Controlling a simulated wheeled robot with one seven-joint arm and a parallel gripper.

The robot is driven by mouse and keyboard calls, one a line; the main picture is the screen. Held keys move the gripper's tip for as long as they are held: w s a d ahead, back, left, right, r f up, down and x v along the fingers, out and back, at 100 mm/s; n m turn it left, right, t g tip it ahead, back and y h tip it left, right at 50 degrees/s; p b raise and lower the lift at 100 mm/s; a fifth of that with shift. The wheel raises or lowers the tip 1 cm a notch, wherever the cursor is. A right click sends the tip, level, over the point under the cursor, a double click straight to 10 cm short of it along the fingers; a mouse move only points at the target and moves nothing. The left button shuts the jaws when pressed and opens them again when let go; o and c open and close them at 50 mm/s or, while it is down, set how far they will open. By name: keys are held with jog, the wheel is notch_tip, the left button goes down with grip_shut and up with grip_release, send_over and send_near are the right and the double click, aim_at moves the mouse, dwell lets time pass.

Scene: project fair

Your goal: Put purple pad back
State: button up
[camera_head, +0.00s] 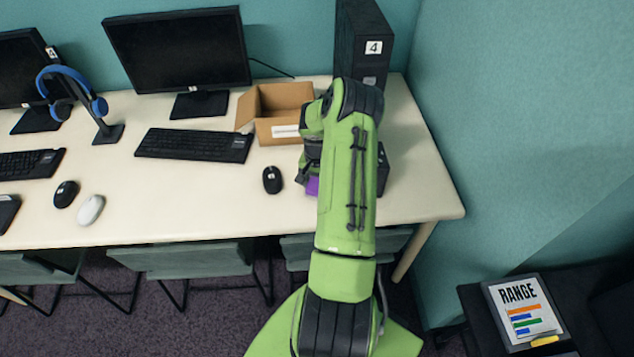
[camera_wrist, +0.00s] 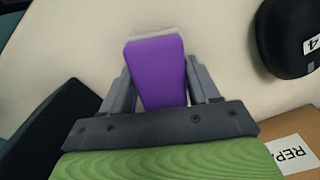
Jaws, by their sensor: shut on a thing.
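The purple pad (camera_wrist: 158,75) is held between the two grey fingers of my gripper (camera_wrist: 160,82) in the wrist view. It has a pale far edge, and bare tabletop shows beyond it. In the head view only a small purple patch of the pad (camera_head: 312,186) shows at the left of my green arm, over the right part of the desk. My arm hides most of the gripper there. I cannot tell whether the pad touches the desk.
An open cardboard box (camera_head: 275,112) with a white label stands behind my gripper. A black mouse (camera_head: 272,180) lies just left of it. A black computer tower (camera_head: 362,45) stands at the back. A dark object (camera_head: 383,171) is partly hidden behind my arm. The desk's right end (camera_head: 425,190) is clear.

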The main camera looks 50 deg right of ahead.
aim_at(317, 182)
jog(key=shift+f, duration=0.2)
jog(key=o, duration=1)
jog(key=shift+r, duration=0.1)
notch_tip(317, 182, up, 12)
jog(key=p, duration=0.2)
jog(key=w+a+r+n+h, duration=0.1)
jog(key=w+a+r+n, duration=0.3)
jog(key=a+r, duration=0.6)
jog(key=s+a+r+n+t+h, duration=0.1)
jog(key=s+a+r+n+t, duration=0.15)
jog(key=a+r, duration=0.75)
jog(key=s+a+r+n+t, duration=0.1)
jog(key=s+a+n, duration=0.1)
jog(key=s+a, duration=0.2)
jog(key=s+a+r+n+t+y, duration=0.1)
jog(key=s+a+n, duration=0.2)
jog(key=s+a, duration=0.2)
jog(key=s+a+r+n+t+y, duration=0.1)
jog(key=s+a+n, duration=0.1)
jog(key=s+a, duration=0.3)
jog(key=shift+a+r+n, duration=0.35)
jog(key=shift+a, duration=0.1)
